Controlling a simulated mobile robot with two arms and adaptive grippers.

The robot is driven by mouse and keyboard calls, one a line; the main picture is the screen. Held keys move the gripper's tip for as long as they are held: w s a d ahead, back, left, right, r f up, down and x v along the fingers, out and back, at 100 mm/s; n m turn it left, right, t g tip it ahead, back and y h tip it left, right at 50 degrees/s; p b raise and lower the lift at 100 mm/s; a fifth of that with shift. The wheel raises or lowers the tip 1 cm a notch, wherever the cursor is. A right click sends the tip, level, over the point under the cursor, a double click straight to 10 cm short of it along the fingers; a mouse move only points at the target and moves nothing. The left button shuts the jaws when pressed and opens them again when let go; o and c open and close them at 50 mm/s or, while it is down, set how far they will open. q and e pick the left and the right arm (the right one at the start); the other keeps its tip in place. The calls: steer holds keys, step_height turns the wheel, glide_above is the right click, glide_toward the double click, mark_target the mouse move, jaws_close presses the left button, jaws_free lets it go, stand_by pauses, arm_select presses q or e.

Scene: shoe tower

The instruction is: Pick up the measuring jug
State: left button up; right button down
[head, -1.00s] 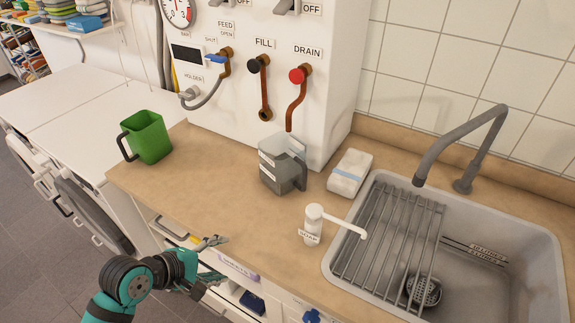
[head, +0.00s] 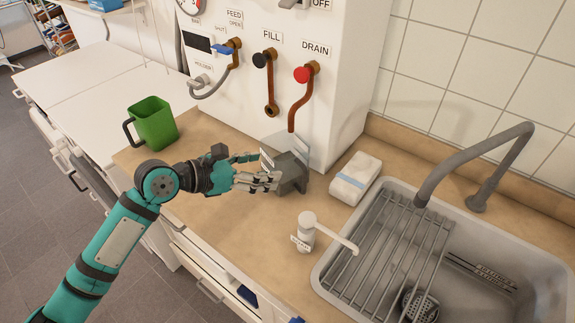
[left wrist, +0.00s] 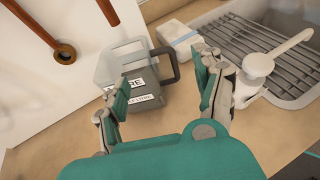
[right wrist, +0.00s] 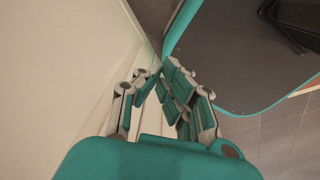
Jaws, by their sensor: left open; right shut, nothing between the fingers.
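A clear jug with dark grey contents or lower part, a dark handle and white labels (head: 292,172) stands on the counter below the machine. In the left wrist view the jug (left wrist: 137,80) shows beyond the fingers, its handle toward the right finger. My left gripper (head: 266,170) is open at the jug's left side in the head view, its fingers partly hiding it. I cannot tell whether they touch it. In the right wrist view my right gripper (right wrist: 160,75) is shut and empty, away from the jug.
A green jug (head: 155,124) stands at the counter's left end. A white packet (head: 355,178) lies right of the clear jug. A white soap pump (head: 307,232) stands in front, beside the sink (head: 490,235) with its rack. The machine's pipes (head: 297,98) hang behind.

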mark_target(298, 163)
arm_select(q)
steer(key=x, duration=0.7)
steer(key=shift+p, duration=0.4)
steer(key=shift+w+d+f, duration=0.15)
steer(key=shift+w+d, duration=0.1)
steer(key=shift+d, duration=0.1)
steer(key=shift+w+d+f, duration=0.1)
steer(key=shift+w+d, duration=0.15)
steer(key=p+x, duration=0.1)
steer(key=x, duration=0.3)
steer(key=shift+w+d+f, duration=0.1)
steer(key=shift+w, duration=0.05)
steer(key=shift+c, duration=0.3)
steer(key=shift+c, duration=1.3)
steer(key=c, duration=1.1)
jaws_close()
